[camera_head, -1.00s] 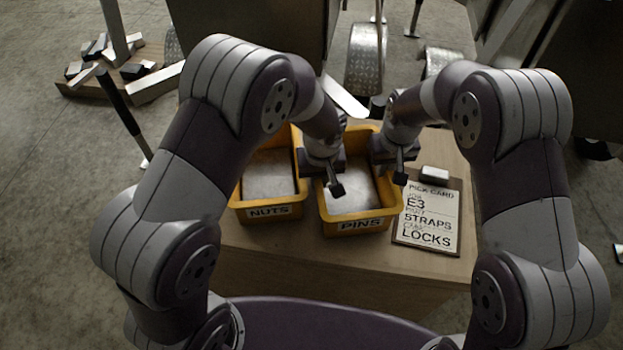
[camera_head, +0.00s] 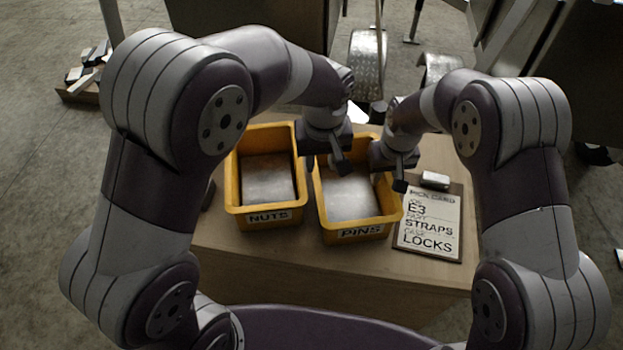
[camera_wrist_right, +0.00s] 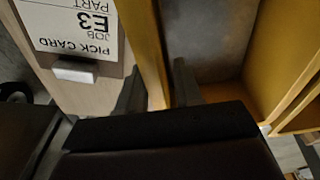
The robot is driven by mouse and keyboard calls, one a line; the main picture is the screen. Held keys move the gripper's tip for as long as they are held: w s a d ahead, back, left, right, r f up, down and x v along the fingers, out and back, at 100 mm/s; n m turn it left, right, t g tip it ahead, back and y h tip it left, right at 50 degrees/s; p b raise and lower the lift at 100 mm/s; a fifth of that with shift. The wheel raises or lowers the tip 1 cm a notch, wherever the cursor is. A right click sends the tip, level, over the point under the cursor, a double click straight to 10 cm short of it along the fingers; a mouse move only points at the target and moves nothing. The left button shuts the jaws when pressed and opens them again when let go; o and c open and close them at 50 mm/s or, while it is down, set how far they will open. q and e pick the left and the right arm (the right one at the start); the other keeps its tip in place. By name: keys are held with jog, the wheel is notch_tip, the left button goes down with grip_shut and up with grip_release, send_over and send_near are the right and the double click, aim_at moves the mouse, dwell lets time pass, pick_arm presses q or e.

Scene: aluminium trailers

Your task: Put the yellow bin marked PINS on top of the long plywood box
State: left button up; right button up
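The yellow bin marked PINS (camera_head: 357,236) stands on a wooden surface (camera_head: 330,275), its label towards me and a flat grey content inside. My left gripper (camera_head: 326,166) is at the bin's left rim, near the NUTS bin, fingers apart. My right gripper (camera_head: 392,184) is at the bin's right rim. In the right wrist view its fingers (camera_wrist_right: 158,85) stand on either side of the yellow wall (camera_wrist_right: 147,40), with a slim gap at one side; contact is not clear. I cannot pick out the long plywood box with certainty.
A yellow bin marked NUTS (camera_head: 246,216) stands close to the left of the PINS bin. A clipboard pick card (camera_head: 430,222) lies close to its right. A low wooden board with metal pieces (camera_head: 82,90) is on the floor at far left. Metal trailer parts stand behind.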

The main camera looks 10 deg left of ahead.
pick_arm(q)
jog(key=shift+r, duration=0.35)
pick_arm(e)
jog(key=shift+r, duration=0.15)
notch_tip(320, 180, up, 12)
jog(key=s, duration=0.1)
jog(key=shift+s+d, duration=0.2)
jog(key=shift+d, duration=0.05)
pick_arm(q)
jog(key=shift+r, duration=0.1)
